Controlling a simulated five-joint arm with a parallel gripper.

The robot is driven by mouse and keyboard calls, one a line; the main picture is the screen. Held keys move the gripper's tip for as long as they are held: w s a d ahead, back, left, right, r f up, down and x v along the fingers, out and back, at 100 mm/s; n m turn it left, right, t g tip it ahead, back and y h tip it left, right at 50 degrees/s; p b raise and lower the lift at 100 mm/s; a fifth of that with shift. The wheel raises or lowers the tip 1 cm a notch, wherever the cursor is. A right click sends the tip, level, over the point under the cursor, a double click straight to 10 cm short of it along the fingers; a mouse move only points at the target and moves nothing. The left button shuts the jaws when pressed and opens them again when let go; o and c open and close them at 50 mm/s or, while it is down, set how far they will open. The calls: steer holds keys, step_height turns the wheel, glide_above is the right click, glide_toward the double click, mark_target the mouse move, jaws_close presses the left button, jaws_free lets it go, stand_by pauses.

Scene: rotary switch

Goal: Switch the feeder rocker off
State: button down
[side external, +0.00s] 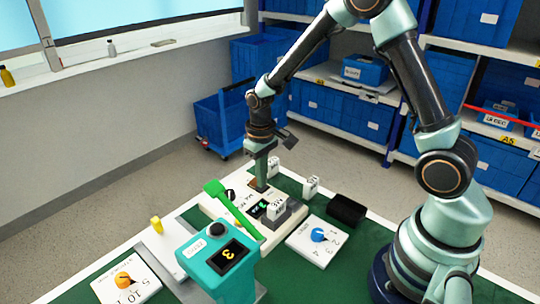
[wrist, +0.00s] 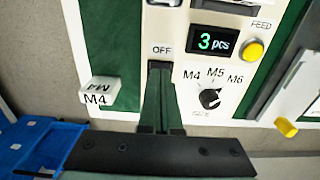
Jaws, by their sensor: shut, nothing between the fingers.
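The white feeder panel (wrist: 222,92) fills the middle of the wrist view, with an OFF label, a display reading "3 pcs" (wrist: 213,42), a yellow FEED button (wrist: 252,50) and a black SIZE knob (wrist: 209,98) marked M4, M5, M6. My gripper (wrist: 160,66) is shut and empty, its fingertips just below the OFF label. The rocker is not clearly visible; the fingers cover the area by the label. In the side view my gripper (side external: 261,187) points down at the far part of the panel (side external: 238,193). I cannot tell whether it touches.
A white M4 block (wrist: 98,92) stands left of the panel in the wrist view. In the side view a green bar (side external: 233,210), a teal display box (side external: 218,258), a blue-knob panel (side external: 318,237) and a black box (side external: 346,210) stand nearby. Bare green mat shows at front right.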

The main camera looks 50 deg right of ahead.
steer(key=shift+r, duration=3.45)
steer(key=s+r+t, duration=0.5)
steer(key=s+r, duration=0.7)
steer(key=r, duration=0.2)
steer(key=shift+s+a+t, duration=0.2)
steer(key=shift+a+t, duration=0.1)
steer(key=shift+a, duration=0.1)
